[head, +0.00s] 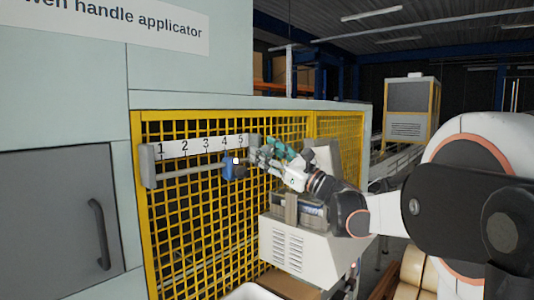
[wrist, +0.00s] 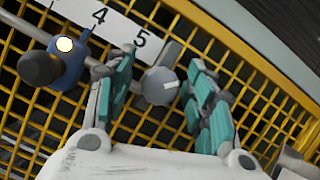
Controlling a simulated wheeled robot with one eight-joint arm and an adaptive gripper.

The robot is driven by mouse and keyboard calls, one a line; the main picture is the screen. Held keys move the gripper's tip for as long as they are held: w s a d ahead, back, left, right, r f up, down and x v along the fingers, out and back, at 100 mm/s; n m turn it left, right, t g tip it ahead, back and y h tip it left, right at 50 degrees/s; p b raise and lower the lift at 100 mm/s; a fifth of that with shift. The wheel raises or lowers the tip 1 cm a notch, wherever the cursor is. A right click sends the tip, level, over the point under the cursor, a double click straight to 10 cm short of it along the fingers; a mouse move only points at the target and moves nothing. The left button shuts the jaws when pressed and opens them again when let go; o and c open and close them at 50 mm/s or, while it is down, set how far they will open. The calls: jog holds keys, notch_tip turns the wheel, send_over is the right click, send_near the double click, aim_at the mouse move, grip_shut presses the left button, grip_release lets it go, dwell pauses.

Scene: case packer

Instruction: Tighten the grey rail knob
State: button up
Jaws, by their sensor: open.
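The grey rail knob (wrist: 158,87) is round with a pale stripe on its face. It sits by the rail's end, near the number 5, in the wrist view. My gripper (wrist: 162,80) is open, with one teal-padded finger on each side of the knob; gaps show on both sides. In the head view my gripper (head: 272,154) is at the right end of the rail, and I cannot make out the knob there. A blue slider (head: 228,164) with a black knob (wrist: 40,68) and a white round spot sits on the rail (head: 190,170), left of my gripper.
A white number plate (head: 195,147) marked 1 to 5 runs above the rail. Yellow mesh guarding (head: 200,230) lies behind it. A white box-shaped unit (head: 290,245) stands below my gripper. A grey door (head: 60,220) is at the left.

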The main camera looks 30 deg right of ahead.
jog(key=v, duration=1.2)
